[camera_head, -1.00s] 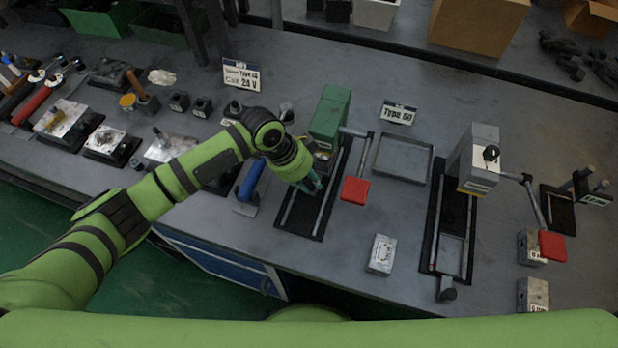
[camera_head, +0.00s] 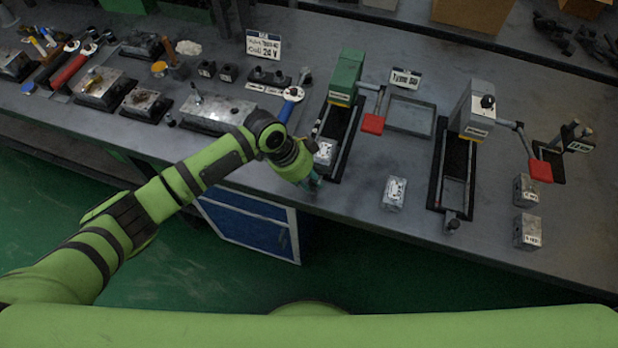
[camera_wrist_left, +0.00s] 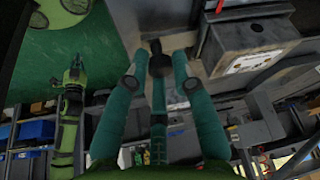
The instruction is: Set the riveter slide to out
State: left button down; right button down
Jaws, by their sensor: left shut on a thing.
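The green press (camera_head: 346,76) with a red lever pad (camera_head: 373,124) stands on the bench; its label is too small to read, so I take it as the riveter. Its slide runs toward the front edge on a dark rail base (camera_head: 341,141). A grey block with a white label (camera_head: 325,152) sits well out along the slide, clear of the press head; it also shows in the left wrist view (camera_wrist_left: 250,45). My left gripper (camera_head: 312,182) is shut at the slide's front end, with a dark knob (camera_wrist_left: 157,46) between its fingers. My right gripper (camera_wrist_left: 75,72) shows small in the left wrist view.
A grey press (camera_head: 474,105) with its own rail stands to the right. A loose labelled block (camera_head: 394,193) lies between the two rails. An empty tray (camera_head: 410,117) lies behind it. Two more blocks (camera_head: 526,190) (camera_head: 528,232) stand at the right. The bench's front edge is close to my gripper.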

pick_arm(q)
jog(key=shift+s+d, duration=0.15)
jog(key=c, duration=1.1)
grip_release()
jog(key=shift+o, duration=0.2)
jog(key=shift+r, duration=0.1)
jog(key=shift+a+r, duration=0.1)
jog(key=shift+a, duration=0.1)
jog(key=v, duration=1.1)
jog(key=shift+r, duration=0.4)
pick_arm(e)
jog(key=shift+w, duration=0.5)
pick_arm(q)
jog(key=shift+s, duration=0.1)
